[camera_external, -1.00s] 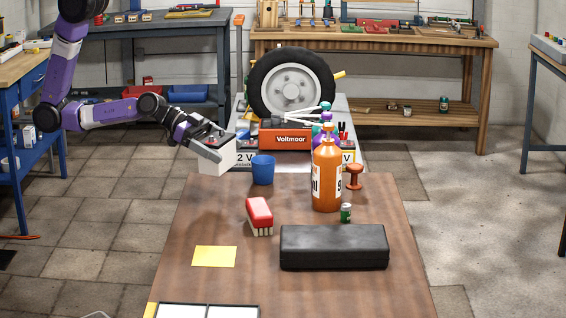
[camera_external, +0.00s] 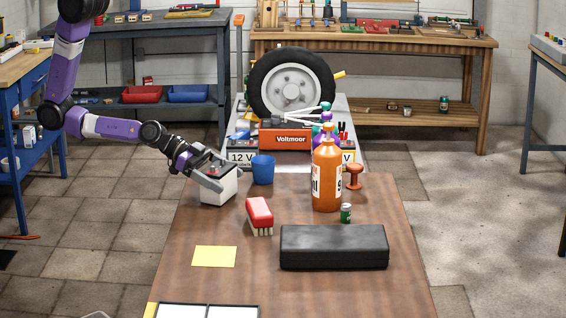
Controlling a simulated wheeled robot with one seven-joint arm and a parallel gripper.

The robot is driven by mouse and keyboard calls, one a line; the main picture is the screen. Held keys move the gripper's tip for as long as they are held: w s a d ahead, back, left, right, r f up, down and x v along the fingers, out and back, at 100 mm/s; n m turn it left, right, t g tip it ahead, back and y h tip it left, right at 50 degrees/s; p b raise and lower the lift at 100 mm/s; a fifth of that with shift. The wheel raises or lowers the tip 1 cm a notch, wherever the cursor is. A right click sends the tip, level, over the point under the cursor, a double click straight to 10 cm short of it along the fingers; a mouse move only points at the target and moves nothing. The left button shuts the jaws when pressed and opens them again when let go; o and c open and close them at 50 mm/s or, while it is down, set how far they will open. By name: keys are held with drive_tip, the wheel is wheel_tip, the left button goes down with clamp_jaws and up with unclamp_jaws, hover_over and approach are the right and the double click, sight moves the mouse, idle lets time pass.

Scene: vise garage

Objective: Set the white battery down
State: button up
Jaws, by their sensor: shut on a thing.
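The white battery (camera_external: 218,191) is a boxy white block with a dark top and a little red on it. It is at the far left corner of the brown wooden table (camera_external: 200,222), left of the blue cup. My gripper (camera_external: 212,176) is at its top and shut on it. The battery looks upright. Its underside is at or very near the tabletop; I cannot tell whether it touches. Part of its top is hidden by my gripper.
Close by on the table are a blue cup (camera_external: 263,170), a red brush (camera_external: 260,215), an orange bottle (camera_external: 327,178), a yellow note (camera_external: 214,256) and a black case (camera_external: 334,247). A red Voltmoor box (camera_external: 285,139) and a wheel (camera_external: 291,84) stand behind.

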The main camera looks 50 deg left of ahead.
drive_tip(key=shift+d+b, duration=0.1)
drive_tip(key=shift+b, duration=0.2)
drive_tip(key=o, duration=1.7)
drive_tip(key=shift+f, duration=0.15)
